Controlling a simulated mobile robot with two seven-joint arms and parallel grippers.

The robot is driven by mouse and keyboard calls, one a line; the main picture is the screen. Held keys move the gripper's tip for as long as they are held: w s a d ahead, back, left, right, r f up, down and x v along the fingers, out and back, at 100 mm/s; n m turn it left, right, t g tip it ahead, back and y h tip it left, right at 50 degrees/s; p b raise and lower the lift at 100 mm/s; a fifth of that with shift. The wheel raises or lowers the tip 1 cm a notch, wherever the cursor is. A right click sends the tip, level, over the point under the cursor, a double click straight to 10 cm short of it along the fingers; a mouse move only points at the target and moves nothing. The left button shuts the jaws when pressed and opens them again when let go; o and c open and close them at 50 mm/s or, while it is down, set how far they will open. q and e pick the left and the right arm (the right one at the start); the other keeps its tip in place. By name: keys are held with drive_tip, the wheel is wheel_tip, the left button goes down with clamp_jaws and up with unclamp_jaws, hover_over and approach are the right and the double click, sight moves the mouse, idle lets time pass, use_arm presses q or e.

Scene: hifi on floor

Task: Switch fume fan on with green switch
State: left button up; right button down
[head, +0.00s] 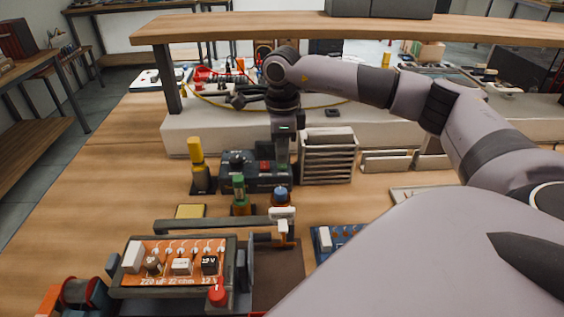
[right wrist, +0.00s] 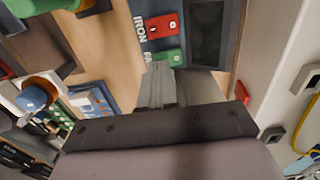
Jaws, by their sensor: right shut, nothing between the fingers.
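A dark control box (head: 240,181) stands on the bench, with a red switch (head: 265,165) on it. In the right wrist view the red switch (right wrist: 160,27) is beside the word IRON, and the green switch (right wrist: 167,58) is below it. My right gripper (head: 282,163) points down at the box's right part. Its shut, empty fingertips (right wrist: 158,68) are at the green switch's lower edge; I cannot tell whether they touch it. The gripper hides the green switch in the head view. A grey slatted box (head: 327,157), perhaps the fume fan, stands just right. My left gripper is not in view.
A yellow-topped bottle (head: 196,165), a green-handled tool (head: 239,195) and a blue-topped item (head: 280,195) stand close around the control box. An orange circuit board (head: 180,265) is in front. A wooden shelf (head: 230,30) spans behind. Bench at left (head: 100,190) is clear.

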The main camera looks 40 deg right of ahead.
sight(282, 167)
drive_tip(key=shift+f+b, duration=0.55)
drive_tip(key=shift+f, duration=0.35)
drive_tip(key=shift+r, duration=0.1)
idle(0.3)
drive_tip(key=shift+r+p, duration=2.9)
drive_tip(key=shift+r, duration=0.55)
